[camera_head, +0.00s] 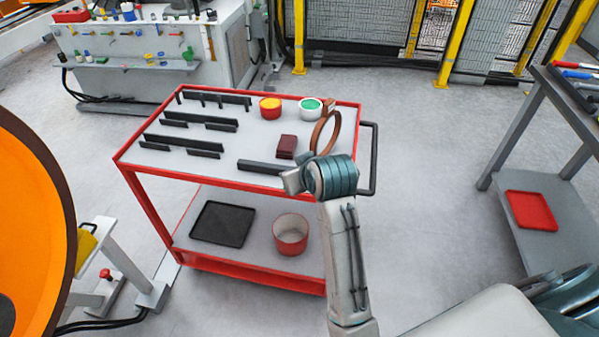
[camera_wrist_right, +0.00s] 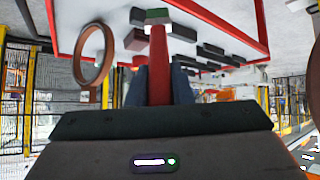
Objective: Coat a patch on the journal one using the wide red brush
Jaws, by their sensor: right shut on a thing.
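The wide red brush (camera_wrist_right: 159,65) is in the right wrist view, its red handle between the two dark fingers of my right gripper (camera_wrist_right: 157,86). Its far end is wide and flat, with a pale band and a greenish tip. In the head view my right wrist is over the front right corner of the red cart (camera_head: 190,183), and no brush shows there. An orange wheel (camera_head: 30,200) with a dark rim is cut off at the left edge. I cannot make out journal one. My left gripper is not in view.
On the cart's top stand a yellow-filled red pot (camera_head: 270,108), a green-filled white pot (camera_head: 308,111), a brown ring (camera_head: 334,130), a dark red block (camera_head: 287,146) and several black racks (camera_head: 183,144). A grey table (camera_head: 560,205) stands right. Floor between is clear.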

